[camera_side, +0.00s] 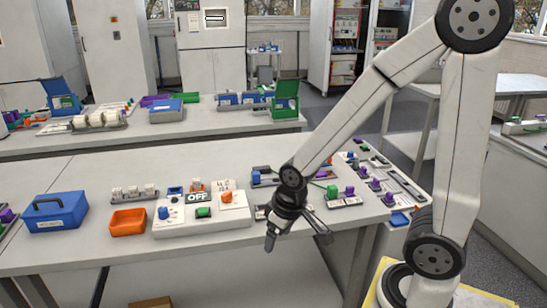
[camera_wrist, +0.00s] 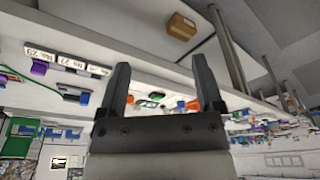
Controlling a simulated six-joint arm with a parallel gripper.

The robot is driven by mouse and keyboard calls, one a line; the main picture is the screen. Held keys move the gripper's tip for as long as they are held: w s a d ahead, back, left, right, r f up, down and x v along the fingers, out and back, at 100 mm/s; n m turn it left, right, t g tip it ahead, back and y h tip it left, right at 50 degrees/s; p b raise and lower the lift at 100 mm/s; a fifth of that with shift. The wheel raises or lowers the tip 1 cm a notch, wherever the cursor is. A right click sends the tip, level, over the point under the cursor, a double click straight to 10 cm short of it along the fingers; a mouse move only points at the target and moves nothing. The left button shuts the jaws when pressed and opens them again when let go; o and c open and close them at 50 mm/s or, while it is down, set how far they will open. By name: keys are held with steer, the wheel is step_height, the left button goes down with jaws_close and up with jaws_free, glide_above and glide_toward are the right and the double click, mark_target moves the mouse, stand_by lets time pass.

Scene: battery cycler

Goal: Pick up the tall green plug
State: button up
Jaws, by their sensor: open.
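A green plug (camera_side: 332,191) stands among coloured plugs at the right end of the white bench, just right of my gripper in the side view. It is small there, and I cannot tell its exact height. My gripper (camera_side: 298,240) is open and empty, in front of the bench's front edge, with its fingers spread apart. In the wrist view the two dark fingers (camera_wrist: 161,62) are apart with nothing between them close by. That view is turned over, and I cannot clearly make out the tall green plug in it.
The white cycler box (camera_side: 172,228) marked OFF, with coloured knobs, sits left of my gripper. An orange bin (camera_side: 128,222) and a blue toolbox (camera_side: 56,212) stand further left. Bare bench top (camera_side: 100,170) lies behind the bin.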

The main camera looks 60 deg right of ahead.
steer(key=w+d+m, duration=0.6)
steer(key=d+m, duration=0.2)
steer(key=d, duration=0.2)
steer(key=m+g, duration=0.3)
steer(key=m, duration=1.5)
glide_above(333, 186)
step_height(333, 186, down, 3)
steer(key=shift+r, duration=0.15)
steer(key=shift+a+f, duration=0.15)
steer(key=shift+f, duration=3.75)
jaws_close()
